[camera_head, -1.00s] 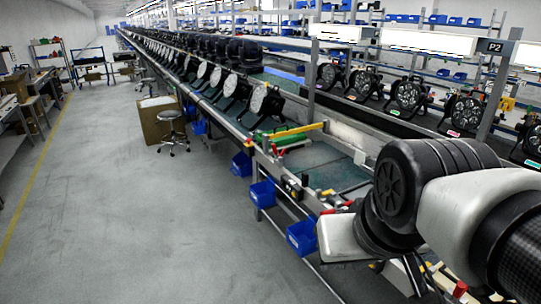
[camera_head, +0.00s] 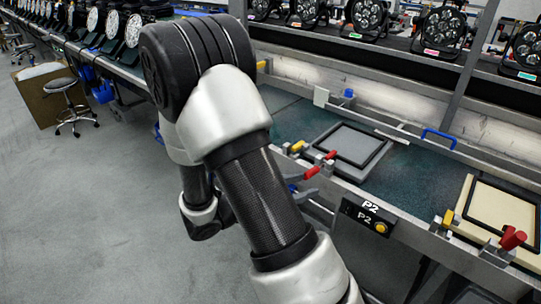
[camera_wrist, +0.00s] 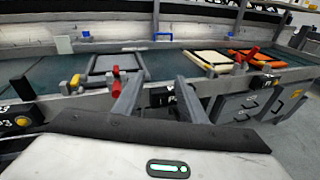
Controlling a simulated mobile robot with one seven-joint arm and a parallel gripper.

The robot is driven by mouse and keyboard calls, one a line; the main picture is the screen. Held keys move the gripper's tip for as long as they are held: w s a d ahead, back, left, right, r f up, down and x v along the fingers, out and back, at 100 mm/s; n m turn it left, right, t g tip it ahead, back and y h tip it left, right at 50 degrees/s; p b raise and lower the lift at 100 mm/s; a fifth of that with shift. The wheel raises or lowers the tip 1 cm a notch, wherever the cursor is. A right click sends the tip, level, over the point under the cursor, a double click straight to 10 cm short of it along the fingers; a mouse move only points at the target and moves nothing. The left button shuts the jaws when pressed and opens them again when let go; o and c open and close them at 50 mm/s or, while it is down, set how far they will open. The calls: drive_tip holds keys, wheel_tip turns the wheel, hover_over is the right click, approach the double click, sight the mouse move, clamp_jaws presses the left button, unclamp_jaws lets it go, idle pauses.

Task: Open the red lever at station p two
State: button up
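The black P2 box (camera_head: 367,216) with a yellow button is on the front rail of the bench; in the wrist view it shows partly between my fingers (camera_wrist: 163,97). A red lever (camera_head: 313,172) sits on the rail left of this box, by a grey plate with a black frame (camera_head: 350,145). In the wrist view this red lever (camera_wrist: 117,88) is just left of my left finger. Another red lever (camera_head: 513,239) is right of the box, by a cream plate (camera_head: 480,192). My gripper (camera_wrist: 158,79) is open and empty before the rail; my arm mostly hides it in the head view.
An orange plate (camera_wrist: 257,60) lies further right in the wrist view. A blue handle (camera_head: 438,137) stands at the bench's back. Round lamps (camera_head: 368,15) line the shelf behind.

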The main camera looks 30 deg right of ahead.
sight(311, 173)
drive_tip(key=w+a+f+n+t+b, duration=0.1)
drive_tip(key=w+f+n+t, duration=0.2)
drive_tip(key=f+n, duration=0.15)
drive_tip(key=w+a+f+n+t+b, duration=0.2)
drive_tip(key=w+f+n+t, duration=0.1)
drive_tip(key=f, duration=0.3)
drive_tip(key=shift+m, duration=0.25)
drive_tip(key=b+x, duration=0.2)
drive_tip(key=x, duration=1.5)
drive_tip(key=shift+d+f, duration=0.15)
drive_tip(key=shift+d, duration=0.05)
clamp_jaws()
